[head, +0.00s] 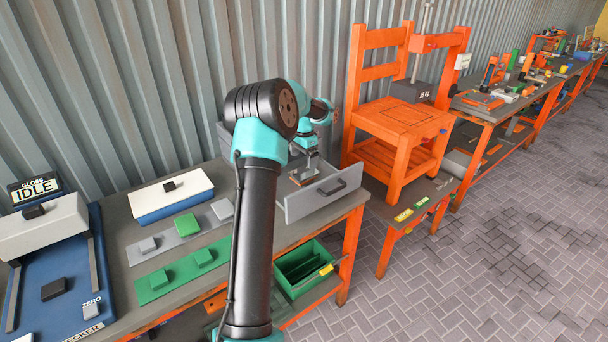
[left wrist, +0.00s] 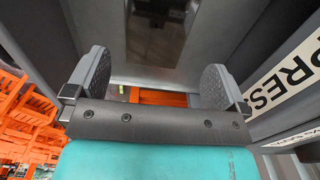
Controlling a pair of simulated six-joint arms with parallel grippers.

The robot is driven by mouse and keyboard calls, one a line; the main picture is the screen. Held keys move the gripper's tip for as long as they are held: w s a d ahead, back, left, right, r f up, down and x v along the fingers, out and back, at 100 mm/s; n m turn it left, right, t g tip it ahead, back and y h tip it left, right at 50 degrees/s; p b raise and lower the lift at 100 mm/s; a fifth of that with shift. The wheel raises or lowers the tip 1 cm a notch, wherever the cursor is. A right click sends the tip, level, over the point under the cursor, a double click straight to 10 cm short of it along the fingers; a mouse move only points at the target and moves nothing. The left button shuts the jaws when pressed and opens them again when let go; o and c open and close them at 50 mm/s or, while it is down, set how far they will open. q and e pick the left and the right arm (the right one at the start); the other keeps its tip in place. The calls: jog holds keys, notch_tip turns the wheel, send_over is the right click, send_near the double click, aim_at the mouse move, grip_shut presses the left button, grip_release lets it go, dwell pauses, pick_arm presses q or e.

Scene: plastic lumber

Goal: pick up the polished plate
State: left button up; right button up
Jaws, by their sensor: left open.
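My left gripper (head: 304,171) is open and points down into the open grey drawer (head: 322,196) on the workbench. A small shiny brownish patch (head: 297,181) shows just under its fingers in the head view; it looks like the polished plate, partly hidden by them. In the left wrist view, the two ridged finger pads (left wrist: 158,82) stand wide apart with nothing between them. A dark, mirror-like plate surface (left wrist: 157,40) shows beyond them with blurred reflections; its exact edges are hard to tell. My right gripper is not in view.
An orange chair-shaped stand (head: 400,130) with a dark weight block (head: 410,91) stands close by on the right. Green (head: 175,275) and grey strips with blocks lie on the bench. A green bin (head: 303,268) sits below. A PRESS label (left wrist: 285,80) shows in the wrist view.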

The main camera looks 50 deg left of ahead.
aim_at(304, 172)
pick_arm(q)
jog(key=shift+s+d+f, duration=0.1)
jog(key=shift+d+f, duration=0.05)
jog(key=shift+f, duration=1.15)
jog(key=shift+s+d+f, duration=0.1)
jog(key=shift+f, duration=1.2)
jog(key=shift+w, duration=0.1)
jog(key=shift+c, duration=0.2)
jog(key=c, duration=0.9)
